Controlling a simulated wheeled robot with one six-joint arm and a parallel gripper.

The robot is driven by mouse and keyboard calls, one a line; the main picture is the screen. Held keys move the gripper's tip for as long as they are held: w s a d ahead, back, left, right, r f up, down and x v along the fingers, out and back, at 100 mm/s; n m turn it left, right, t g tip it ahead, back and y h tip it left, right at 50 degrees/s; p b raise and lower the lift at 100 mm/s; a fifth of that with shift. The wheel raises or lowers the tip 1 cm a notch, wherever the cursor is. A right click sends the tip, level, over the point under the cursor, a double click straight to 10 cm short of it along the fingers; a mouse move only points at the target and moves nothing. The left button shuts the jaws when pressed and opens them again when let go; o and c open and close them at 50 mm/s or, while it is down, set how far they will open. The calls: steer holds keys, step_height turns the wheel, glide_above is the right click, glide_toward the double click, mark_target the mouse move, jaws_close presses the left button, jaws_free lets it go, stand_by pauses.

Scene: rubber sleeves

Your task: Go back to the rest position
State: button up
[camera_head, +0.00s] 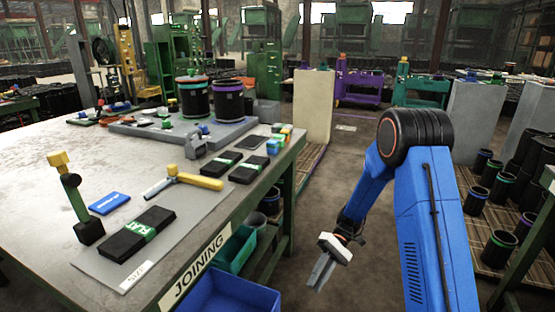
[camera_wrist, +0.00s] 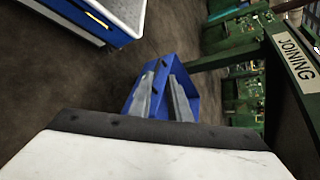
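My gripper (camera_head: 318,282) hangs at the end of my blue arm, to the right of the joining table (camera_head: 60,160) and over the aisle floor. In the wrist view, my gripper's two grey fingers (camera_wrist: 166,98) stand apart with nothing between them. A blue bin (camera_wrist: 190,70) shows beyond the fingers; I cannot tell how far below them it is. Two upright black sleeves stand at the table's far end, one with a green band (camera_head: 194,98) and one with a purple band (camera_head: 228,101). A flat black piece with a green label (camera_head: 135,234) lies at the near end.
A blue bin (camera_head: 230,295) and a teal bin (camera_head: 235,250) sit under the table edge beside my gripper. Black sleeves (camera_head: 500,247) stand on a pallet at the right. The aisle floor (camera_head: 345,160) ahead is clear.

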steer(key=s+d+r+m+t+h, duration=0.1)
steer(key=s+d+r+t+h, duration=0.15)
steer(key=s+d+r, duration=0.4)
steer(key=s+d+r+t+h, duration=0.1)
steer(key=s+r+t+h, duration=0.2)
steer(key=r, duration=0.7)
steer(key=s+d+r+m+t+h, duration=0.1)
steer(key=s+d+r+t, duration=0.3)
steer(key=s, duration=0.3)
steer(key=s+d+r+m+t+h, duration=0.1)
steer(key=s+d+r+t, duration=0.3)
steer(key=s, duration=0.3)
steer(key=shift+d+r+m+t, duration=0.3)
steer(key=shift+r+t, duration=0.1)
steer(key=shift+t, duration=0.35)
steer(key=shift+a+h, duration=0.15)
steer(key=shift+h, duration=0.1)
